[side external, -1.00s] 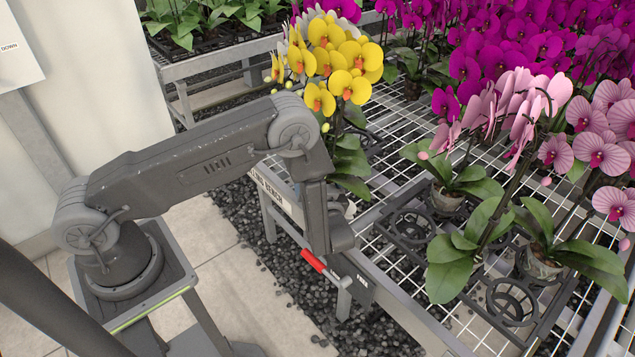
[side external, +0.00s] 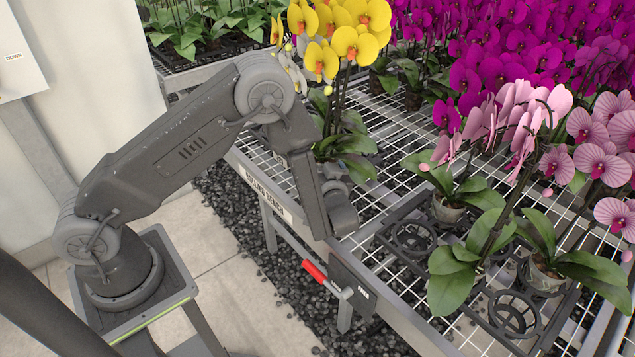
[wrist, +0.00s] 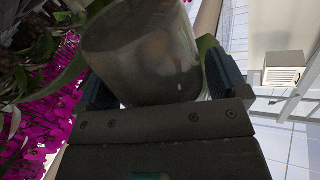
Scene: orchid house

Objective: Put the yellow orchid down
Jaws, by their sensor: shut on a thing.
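The yellow orchid (side external: 350,42) is in the side external view at the upper middle, with its green leaves (side external: 345,148) above the near edge of the mesh bench. Its clear pot (wrist: 150,55) fills the upper middle of the wrist view. My gripper (wrist: 158,85) is shut on this pot, one finger on each side. In the side external view my wrist and the leaves mostly hide the pot and fingers. The plant stands about upright. I cannot tell whether the pot touches anything below.
A black pot tray (side external: 385,238) with empty rings lies on the mesh bench (side external: 395,135), right of my gripper. It holds pink orchids (side external: 600,150). Magenta orchids (side external: 520,50) crowd the back. A red-handled lever (side external: 315,271) is on the bench's front side. Bare mesh lies right of the yellow orchid.

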